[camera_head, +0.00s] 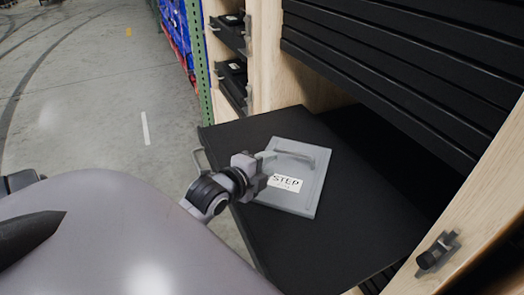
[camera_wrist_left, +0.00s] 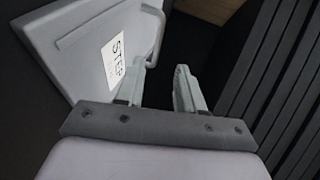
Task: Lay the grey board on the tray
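The grey board (camera_head: 308,193) is a flat panel with a raised handle (camera_head: 300,150) and a white "STEP" label. It appears to lie on the black tray (camera_head: 350,235), which is pulled out of the shelf unit. Whether it rests fully flat is hard to tell. My left gripper (camera_head: 268,158) is at the board's left edge, close to the handle's left end. In the left wrist view my left gripper (camera_wrist_left: 168,80) has its fingers apart with nothing between them; the board (camera_wrist_left: 75,75) is beyond the left finger. My right gripper is not in view.
A wooden shelf unit (camera_head: 505,170) with black slatted fronts (camera_head: 400,75) stands right and behind the tray. Small black drawers (camera_head: 232,80) are at the upper left of the unit. Open floor (camera_head: 90,100) lies to the left.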

